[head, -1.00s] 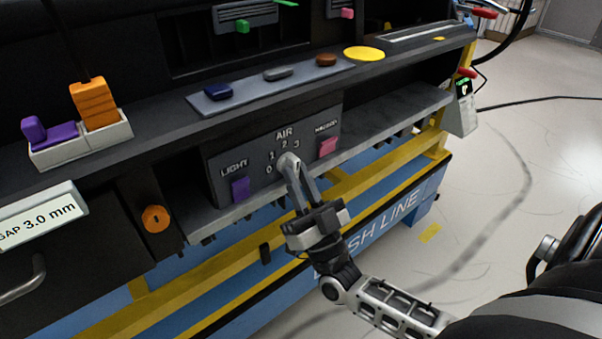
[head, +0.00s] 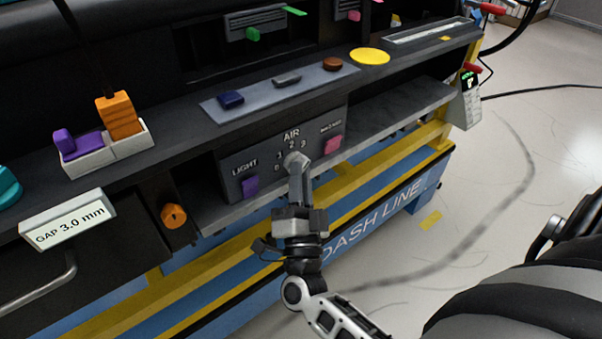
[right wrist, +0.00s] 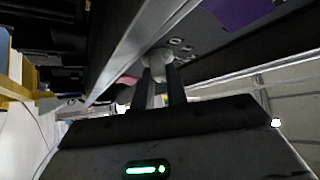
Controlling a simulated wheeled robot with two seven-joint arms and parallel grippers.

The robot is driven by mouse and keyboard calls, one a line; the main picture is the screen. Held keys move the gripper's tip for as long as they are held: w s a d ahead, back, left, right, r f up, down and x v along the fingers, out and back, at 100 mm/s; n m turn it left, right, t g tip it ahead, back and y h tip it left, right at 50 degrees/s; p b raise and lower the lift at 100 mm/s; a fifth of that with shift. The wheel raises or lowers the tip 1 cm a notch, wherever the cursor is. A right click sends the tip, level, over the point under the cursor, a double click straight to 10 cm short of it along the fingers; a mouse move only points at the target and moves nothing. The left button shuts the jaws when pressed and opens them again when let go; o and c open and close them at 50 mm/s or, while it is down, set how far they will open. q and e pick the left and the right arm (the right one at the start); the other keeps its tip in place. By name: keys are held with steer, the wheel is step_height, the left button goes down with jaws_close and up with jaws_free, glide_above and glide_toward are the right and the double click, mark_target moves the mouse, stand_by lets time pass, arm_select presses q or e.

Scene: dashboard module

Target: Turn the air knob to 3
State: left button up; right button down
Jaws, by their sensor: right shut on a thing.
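The air knob (head: 294,158) is a small pale knob on the dark control panel (head: 234,172), under the word AIR and a scale of numbers 0 to 3. My right gripper (head: 298,172) reaches up to it from below and is shut on it. In the right wrist view the two dark fingers (right wrist: 163,88) sit on either side of the pale knob (right wrist: 158,58). The fingers and knob cover part of the dial, so I cannot tell which number the knob points to. My left gripper is not in view.
A purple LIGHT switch (head: 250,187) and a pink switch (head: 333,145) flank the knob closely. An orange knob (head: 173,216) is at lower left. A ledge above holds blue, grey and brown buttons and a yellow disc (head: 370,56). Open floor lies at right.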

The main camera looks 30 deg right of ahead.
steer(key=shift+a+f, duration=0.1)
stand_by(0.4)
steer(key=c, duration=1.4)
jaws_free()
